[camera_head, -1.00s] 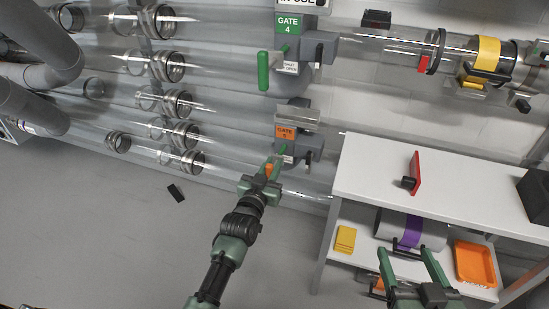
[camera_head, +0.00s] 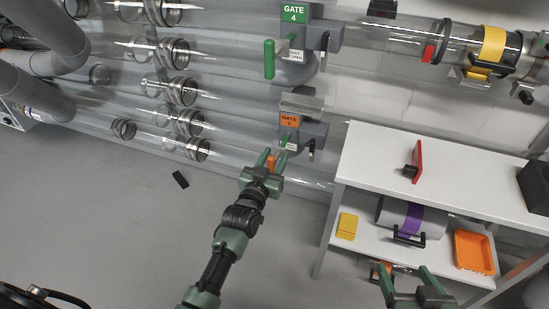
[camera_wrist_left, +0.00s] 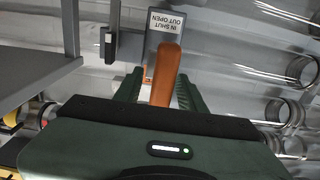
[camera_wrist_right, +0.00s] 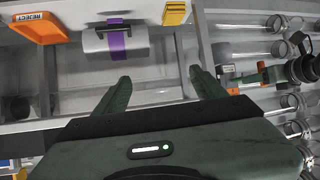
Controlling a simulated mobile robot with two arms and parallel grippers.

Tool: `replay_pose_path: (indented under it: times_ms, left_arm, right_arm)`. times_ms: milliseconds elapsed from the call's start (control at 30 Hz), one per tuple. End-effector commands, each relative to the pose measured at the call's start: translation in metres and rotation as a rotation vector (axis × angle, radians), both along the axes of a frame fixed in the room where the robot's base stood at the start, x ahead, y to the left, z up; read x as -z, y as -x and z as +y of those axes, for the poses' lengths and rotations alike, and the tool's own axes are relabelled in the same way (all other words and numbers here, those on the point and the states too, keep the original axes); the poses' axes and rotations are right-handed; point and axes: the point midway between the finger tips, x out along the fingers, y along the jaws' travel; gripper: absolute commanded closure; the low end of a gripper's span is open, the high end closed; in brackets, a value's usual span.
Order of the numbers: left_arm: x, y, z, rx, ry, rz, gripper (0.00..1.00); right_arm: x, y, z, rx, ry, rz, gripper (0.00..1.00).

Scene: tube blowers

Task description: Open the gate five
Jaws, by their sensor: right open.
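Gate five is the grey gate unit with an orange GATE 5 label (camera_head: 290,119), on the clear tube below gate 4. Its orange handle (camera_wrist_left: 166,75) points toward my left gripper in the left wrist view, below a plate (camera_wrist_left: 166,21) reading "IN SHUT OUT OPEN". My left gripper (camera_head: 273,158) is at the handle, with one finger on each side of it. Whether the fingers press on the handle is unclear. My right gripper (camera_head: 407,276) is open and empty in front of the shelf unit; it also shows in the right wrist view (camera_wrist_right: 160,82).
Gate 4 (camera_head: 294,12) with its green handle (camera_head: 269,59) is just above. A white shelf unit (camera_head: 440,165) stands right of gate five, holding a purple-banded canister, yellow block and orange tray (camera_head: 474,252). A small black object (camera_head: 180,180) lies on the open floor at left.

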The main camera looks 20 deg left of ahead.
Motion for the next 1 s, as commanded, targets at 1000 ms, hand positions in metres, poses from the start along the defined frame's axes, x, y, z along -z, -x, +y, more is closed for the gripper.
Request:
replay_pose_path:
  times_ms: [1000]
  left_arm:
    - [0.000,0.078,0.003,0.000,0.000,0.000,0.60]
  right_arm:
    - [0.062,0.088,-0.032,0.038,0.110,0.504,0.29]
